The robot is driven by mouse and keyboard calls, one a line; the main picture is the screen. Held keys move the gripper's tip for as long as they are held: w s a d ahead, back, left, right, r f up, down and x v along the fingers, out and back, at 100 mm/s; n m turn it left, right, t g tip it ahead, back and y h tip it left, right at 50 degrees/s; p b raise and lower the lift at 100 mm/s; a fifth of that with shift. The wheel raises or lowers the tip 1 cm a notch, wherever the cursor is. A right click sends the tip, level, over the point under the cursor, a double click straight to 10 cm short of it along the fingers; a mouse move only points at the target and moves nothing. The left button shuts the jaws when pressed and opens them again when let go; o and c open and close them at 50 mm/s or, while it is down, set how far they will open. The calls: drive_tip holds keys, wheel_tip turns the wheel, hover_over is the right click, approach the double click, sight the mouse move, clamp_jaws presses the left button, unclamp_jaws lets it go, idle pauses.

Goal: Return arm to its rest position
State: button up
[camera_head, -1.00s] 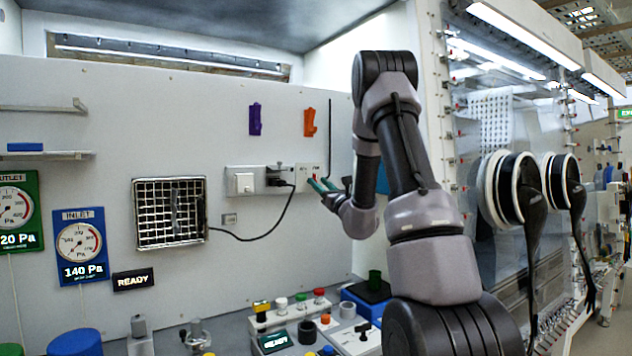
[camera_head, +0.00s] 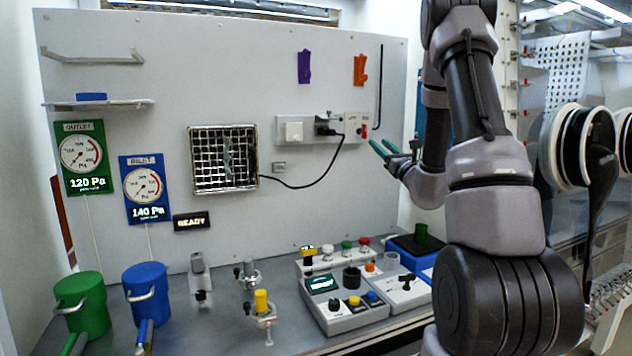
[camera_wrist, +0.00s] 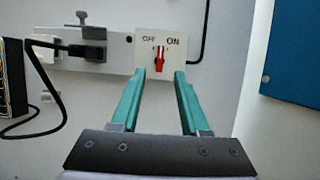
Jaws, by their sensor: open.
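My gripper (camera_head: 384,149) has two teal fingers and is raised in front of the back panel (camera_head: 330,70), just right of the outlet strip. In the wrist view my gripper (camera_wrist: 159,75) is open, with nothing between its fingers. Beyond the fingertips is a white OFF/ON switch plate (camera_wrist: 160,46) with a red and white lever (camera_wrist: 159,60). The lever looks roughly upright; I cannot tell its exact setting. The switch plate also shows in the head view (camera_head: 356,127), apart from the fingertips.
A black plug (camera_head: 327,129) with a cord sits in the outlet strip (camera_head: 296,130). Below are a control box (camera_head: 345,318) with knobs and buttons, a green cylinder (camera_head: 83,305) and a blue cylinder (camera_head: 145,290). Glove ports (camera_head: 575,148) stand at the right. The air before the panel is clear.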

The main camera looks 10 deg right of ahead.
drive_tip(key=s+a+r+n+g+y, duration=0.3)
drive_tip(key=s+a+n+g+y, duration=0.4)
drive_tip(key=a, duration=0.4)
drive_tip(key=s+a+r+n+g+y, duration=0.35)
drive_tip(key=s+a+n+g, duration=0.4)
drive_tip(key=a+n, duration=0.35)
drive_tip(key=s+d+f+n+g+h, duration=0.1)
drive_tip(key=s+f+n+g+h, duration=0.2)
drive_tip(key=s, duration=0.5)
drive_tip(key=s+d+f+n+g+h, duration=0.1)
drive_tip(key=s+f+n+h, duration=0.1)
drive_tip(key=s+n+h, duration=0.55)
drive_tip(key=s+d+r+n+t+h, duration=0.1)
drive_tip(key=s+d+r+t+h, duration=0.1)
drive_tip(key=s+d+t, duration=0.3)
drive_tip(key=n+t+y, duration=0.1)
drive_tip(key=n+t, duration=0.6)
drive_tip(key=t, duration=0.2)
approach(366, 125)
drive_tip(key=shift+m, duration=0.25)
drive_tip(key=w, duration=0.3)
drive_tip(key=w+a, duration=0.1)
drive_tip(key=w, duration=0.3)
drive_tip(key=w+a, duration=0.1)
drive_tip(key=w, duration=0.2)
drive_tip(key=shift+w+f, duration=0.1)
drive_tip(key=shift+w, duration=0.25)
